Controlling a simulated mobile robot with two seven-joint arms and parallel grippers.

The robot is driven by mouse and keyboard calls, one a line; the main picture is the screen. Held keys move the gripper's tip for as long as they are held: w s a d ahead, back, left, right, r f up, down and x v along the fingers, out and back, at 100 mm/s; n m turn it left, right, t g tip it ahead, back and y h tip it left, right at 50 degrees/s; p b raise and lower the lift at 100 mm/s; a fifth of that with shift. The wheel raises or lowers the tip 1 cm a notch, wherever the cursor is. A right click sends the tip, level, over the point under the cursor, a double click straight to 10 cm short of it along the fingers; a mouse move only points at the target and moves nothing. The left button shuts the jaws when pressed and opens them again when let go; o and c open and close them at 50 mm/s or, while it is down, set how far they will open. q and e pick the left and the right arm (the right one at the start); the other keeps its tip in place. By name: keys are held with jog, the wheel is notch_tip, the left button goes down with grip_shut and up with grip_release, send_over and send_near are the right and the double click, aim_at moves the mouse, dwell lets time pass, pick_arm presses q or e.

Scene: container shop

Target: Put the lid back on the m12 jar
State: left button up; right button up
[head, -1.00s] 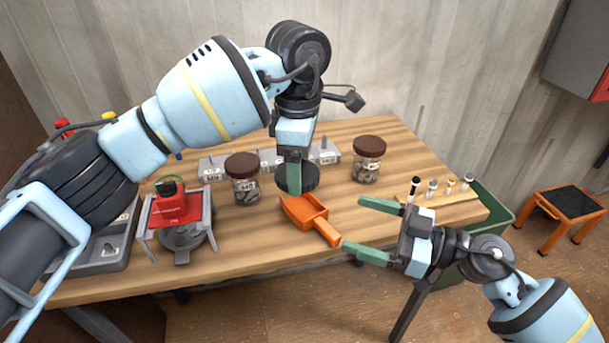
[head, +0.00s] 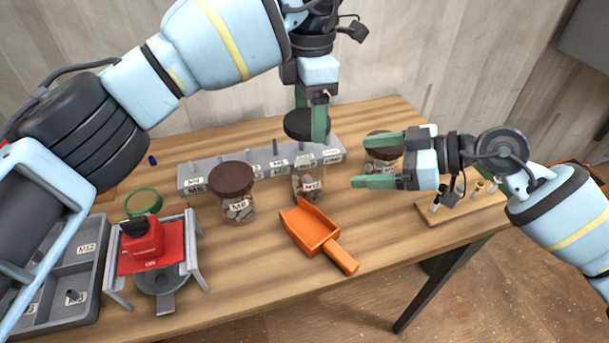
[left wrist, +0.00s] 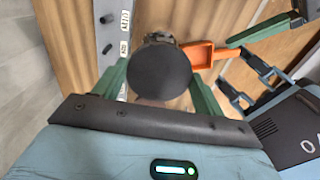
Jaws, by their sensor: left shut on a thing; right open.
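My left gripper (head: 318,122) is shut on a dark round lid (head: 299,124), holding it level. The lid also shows in the left wrist view (left wrist: 160,75), between the green fingers. An open clear jar (head: 308,185) with grey contents stands below the lid on the table; its label is small and seems to be the M12 one. In the head view the lid is above the jar, with a gap between them. In the left wrist view the lid hides most of the jar. My right gripper (head: 362,161) is open and empty, in front of the right-hand jar.
A brown-lidded M6 jar (head: 235,203) stands left, another brown-lidded jar (head: 383,158) right. An orange scoop (head: 311,228) lies in front. A grey labelled rack (head: 215,177) is behind. A red press (head: 141,245) and a grey sorting tray (head: 45,306) are left.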

aim_at(312, 165)
pick_arm(q)
jog(key=shift+s+r, duration=0.1)
jog(key=shift+s, duration=0.1)
jog(key=shift+w, duration=0.15)
pick_arm(e)
jog(key=x, duration=1.2)
jog(key=shift+s, duration=0.1)
jog(key=c, duration=1.5)
pick_arm(q)
jog(key=shift+f, duration=2.6)
jog(key=shift+f, duration=0.1)
jog(key=shift+f, duration=0.75)
